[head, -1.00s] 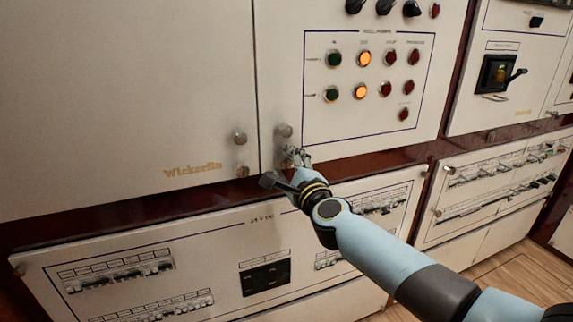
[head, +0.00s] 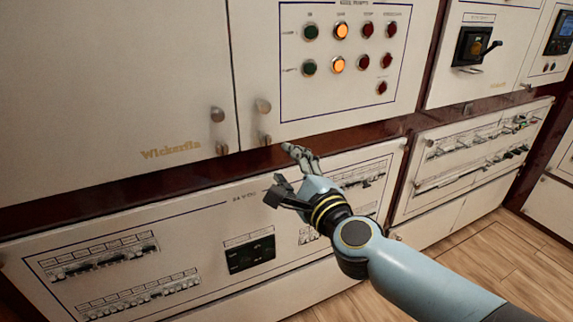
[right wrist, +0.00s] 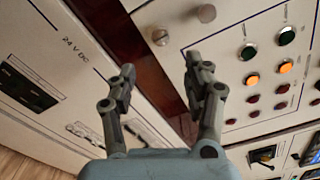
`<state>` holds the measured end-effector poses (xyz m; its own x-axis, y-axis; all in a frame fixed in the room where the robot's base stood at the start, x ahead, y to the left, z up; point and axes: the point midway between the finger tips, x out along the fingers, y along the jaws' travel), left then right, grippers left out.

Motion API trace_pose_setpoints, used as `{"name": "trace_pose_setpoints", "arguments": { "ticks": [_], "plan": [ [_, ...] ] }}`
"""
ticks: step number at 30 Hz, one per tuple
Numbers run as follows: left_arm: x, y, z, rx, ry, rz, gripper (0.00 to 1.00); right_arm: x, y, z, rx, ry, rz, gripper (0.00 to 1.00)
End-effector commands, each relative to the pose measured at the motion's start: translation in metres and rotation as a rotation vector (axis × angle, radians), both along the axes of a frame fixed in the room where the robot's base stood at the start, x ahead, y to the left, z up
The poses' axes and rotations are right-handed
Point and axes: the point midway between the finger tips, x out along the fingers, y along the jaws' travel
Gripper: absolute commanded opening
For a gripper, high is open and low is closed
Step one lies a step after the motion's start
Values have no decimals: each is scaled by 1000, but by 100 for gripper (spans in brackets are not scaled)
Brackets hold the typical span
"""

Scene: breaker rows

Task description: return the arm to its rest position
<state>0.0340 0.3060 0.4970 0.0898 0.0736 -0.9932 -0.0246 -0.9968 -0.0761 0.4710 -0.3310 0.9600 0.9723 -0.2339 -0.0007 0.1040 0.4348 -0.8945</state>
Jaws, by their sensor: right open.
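My right arm (head: 430,285) comes in from the lower right of the head view. Its gripper (head: 282,170) is open and empty, in front of the lower breaker panel's top edge and the dark red strip. In the right wrist view the gripper (right wrist: 160,90) shows two fingers spread apart, with the strip and panels behind and nothing between them. My left gripper is not in view.
A breaker panel (head: 190,222) with rows of switches lies below the strip (head: 130,182). Above are a cabinet door (head: 110,80) and a panel with lit buttons (head: 340,100). Another breaker panel (head: 480,150) stands right. Wooden floor (head: 500,255) shows free at lower right.

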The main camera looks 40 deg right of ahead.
Motion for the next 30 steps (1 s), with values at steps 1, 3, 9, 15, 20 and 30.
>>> {"name": "trace_pose_setpoints", "arguments": {
  "ticks": [1, 3, 9, 15, 20, 30],
  "plan": [
    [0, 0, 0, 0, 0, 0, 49, 0, 0, 0, 0, 0, 0, 51],
    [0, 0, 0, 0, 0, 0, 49, 0, 0, 0, 0, 0, 0, 51],
    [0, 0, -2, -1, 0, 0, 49, 0, 0, -3, 0, 1, 0, 51],
    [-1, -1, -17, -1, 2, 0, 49, -14, -1, -83, -74, 137, 5, 51],
    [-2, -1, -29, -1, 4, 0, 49, -55, 8, -207, -365, 417, 125, 51],
    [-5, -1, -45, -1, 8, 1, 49, -232, 31, -427, -1019, 981, 701, 51]
  ]
}}
